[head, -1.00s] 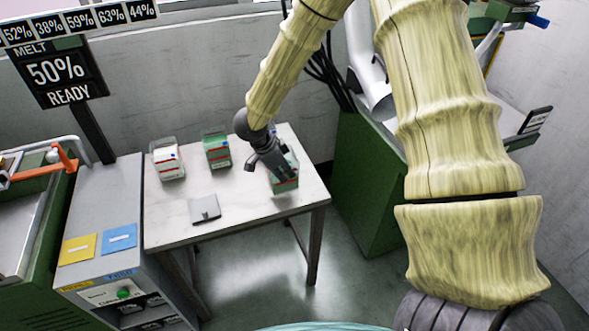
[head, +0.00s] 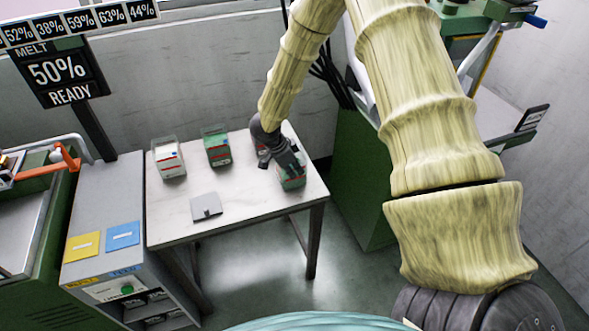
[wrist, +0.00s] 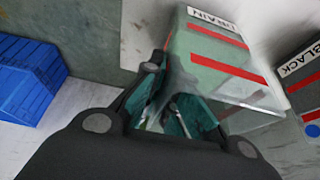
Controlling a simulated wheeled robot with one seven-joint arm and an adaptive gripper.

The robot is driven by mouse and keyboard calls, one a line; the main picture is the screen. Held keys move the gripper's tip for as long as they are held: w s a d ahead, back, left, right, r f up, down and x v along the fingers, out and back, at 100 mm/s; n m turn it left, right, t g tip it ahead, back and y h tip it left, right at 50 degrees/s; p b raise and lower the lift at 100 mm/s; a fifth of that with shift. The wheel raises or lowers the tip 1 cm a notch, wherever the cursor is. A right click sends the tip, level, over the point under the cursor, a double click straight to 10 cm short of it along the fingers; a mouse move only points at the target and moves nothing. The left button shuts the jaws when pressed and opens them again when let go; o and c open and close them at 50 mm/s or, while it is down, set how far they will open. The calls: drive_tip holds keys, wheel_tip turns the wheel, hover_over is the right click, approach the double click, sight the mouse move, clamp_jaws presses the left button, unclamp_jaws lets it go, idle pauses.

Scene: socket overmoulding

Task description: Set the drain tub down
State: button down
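The drain tub (head: 292,181) is at the right side of the white table (head: 240,203). In the wrist view the tub (wrist: 212,60) is green with red stripes, a white label partly reading "DRAIN", and a clear upper part. My gripper (head: 288,163) reaches down onto its top. In the wrist view my gripper's teal pads (wrist: 178,108) flank the clear part and appear shut on it. The tub's underside is hidden, so I cannot tell whether it touches the tabletop.
A green-labelled tub (head: 216,147) and a white-and-red tub (head: 168,158) stand along the table's back left. A flat grey plate (head: 206,206) lies near the front. A tub labelled "BLACK" (wrist: 305,80) and a blue crate (wrist: 28,75) show in the wrist view. The table's middle is clear.

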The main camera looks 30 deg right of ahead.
drive_tip(key=shift+f, duration=0.1)
drive_tip(key=c, duration=1.6)
unclamp_jaws()
drive_tip(key=shift+c, duration=0.2)
drive_tip(key=b+v, duration=0.2)
drive_tip(key=v, duration=1)
